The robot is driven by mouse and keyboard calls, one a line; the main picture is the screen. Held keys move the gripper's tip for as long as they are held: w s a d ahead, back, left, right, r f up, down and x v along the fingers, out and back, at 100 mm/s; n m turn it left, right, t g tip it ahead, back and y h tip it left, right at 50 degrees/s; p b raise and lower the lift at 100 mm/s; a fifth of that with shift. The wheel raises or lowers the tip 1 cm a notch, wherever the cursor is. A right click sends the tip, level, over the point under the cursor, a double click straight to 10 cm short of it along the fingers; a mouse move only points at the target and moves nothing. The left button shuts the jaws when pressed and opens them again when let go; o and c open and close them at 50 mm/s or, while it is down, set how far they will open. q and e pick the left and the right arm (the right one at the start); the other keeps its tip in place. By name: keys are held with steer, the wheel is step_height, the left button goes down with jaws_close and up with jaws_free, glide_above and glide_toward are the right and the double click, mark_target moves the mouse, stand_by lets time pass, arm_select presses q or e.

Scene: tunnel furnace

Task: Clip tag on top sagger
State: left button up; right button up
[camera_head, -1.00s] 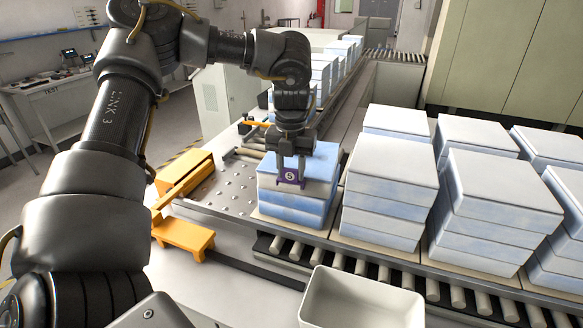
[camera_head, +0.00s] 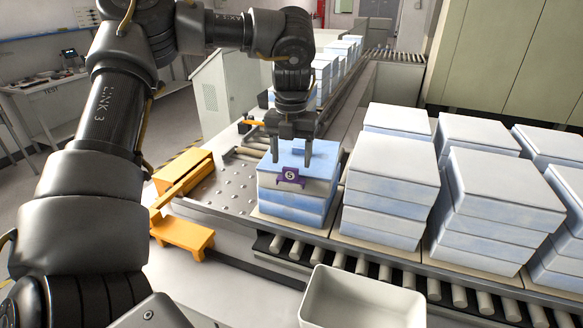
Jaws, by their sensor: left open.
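The purple tag (camera_head: 290,176) with a white round mark sits at the near top edge of the sagger stack. The top sagger (camera_head: 318,160) is blue and white and rests on the others of its stack at the end of the roller line. My left gripper (camera_head: 291,158) is open just above and behind the tag, its two fingers apart on either side of it and clear of it. The tag appears to hang on the top sagger's edge; how its clip grips is too small to tell. My right gripper is not in view.
More sagger stacks (camera_head: 391,185) stand close on the right along the rollers (camera_head: 365,268). An empty white bin (camera_head: 362,300) is at the front. Orange fixtures (camera_head: 183,232) stand left of the perforated metal plate (camera_head: 222,190).

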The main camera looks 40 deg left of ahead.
arm_select(q)
step_height(320, 180, up, 7)
stand_by(0.3)
stand_by(0.4)
